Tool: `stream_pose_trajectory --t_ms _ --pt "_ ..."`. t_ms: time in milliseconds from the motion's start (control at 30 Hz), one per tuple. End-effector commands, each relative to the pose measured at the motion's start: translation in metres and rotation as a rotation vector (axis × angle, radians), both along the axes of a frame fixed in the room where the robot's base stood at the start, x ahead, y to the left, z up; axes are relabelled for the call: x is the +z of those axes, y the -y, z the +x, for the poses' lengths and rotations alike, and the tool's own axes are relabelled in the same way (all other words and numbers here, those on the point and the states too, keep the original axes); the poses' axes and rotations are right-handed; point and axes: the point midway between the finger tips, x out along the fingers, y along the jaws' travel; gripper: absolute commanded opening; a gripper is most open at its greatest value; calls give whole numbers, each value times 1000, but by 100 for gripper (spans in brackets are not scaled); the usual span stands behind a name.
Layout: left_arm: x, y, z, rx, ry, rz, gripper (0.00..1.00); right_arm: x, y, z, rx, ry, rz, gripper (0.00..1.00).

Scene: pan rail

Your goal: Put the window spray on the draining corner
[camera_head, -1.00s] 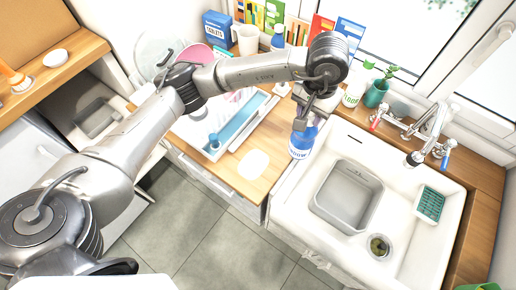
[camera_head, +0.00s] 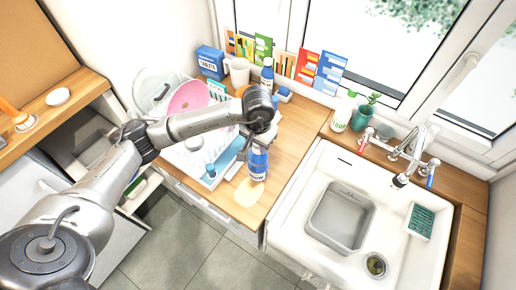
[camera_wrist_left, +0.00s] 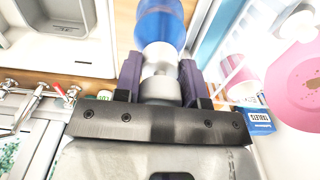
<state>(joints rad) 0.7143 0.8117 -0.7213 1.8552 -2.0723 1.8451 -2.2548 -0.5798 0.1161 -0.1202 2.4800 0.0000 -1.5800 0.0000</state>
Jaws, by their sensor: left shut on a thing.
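The window spray, a blue bottle with a white label (camera_head: 258,166), is in my left gripper (camera_head: 258,141), which is shut around its top. It hangs about upright over the front of the wooden worktop. A pale rounded patch (camera_head: 248,194) on the worktop's front corner shows just below it; I take this to be the draining corner. I cannot tell whether the bottle's base touches the wood. In the left wrist view the purple fingers (camera_wrist_left: 160,82) clasp the white neck, with the blue body (camera_wrist_left: 160,22) beyond. My right gripper is not in view.
A dish rack with a pink plate (camera_head: 188,98) and a blue-edged tray (camera_head: 225,160) stand left of the bottle. The white sink (camera_head: 290,225) with a grey basin (camera_head: 341,216) lies right. Another blue bottle (camera_head: 267,74), a mug (camera_head: 238,70) and cards stand behind.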

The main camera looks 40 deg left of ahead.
Motion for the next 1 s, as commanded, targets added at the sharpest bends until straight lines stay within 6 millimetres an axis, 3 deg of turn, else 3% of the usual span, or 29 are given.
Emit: stream_pose_trajectory --t_ms 400,900,933,1000 --pt "-37 0 0 0 0 -2 0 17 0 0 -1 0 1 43" --pt "-44 0 0 -1 2 -1 0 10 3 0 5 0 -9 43" --pt "-43 0 0 -1 0 0 40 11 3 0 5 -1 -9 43" --pt "-43 0 0 -1 0 0 47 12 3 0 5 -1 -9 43"
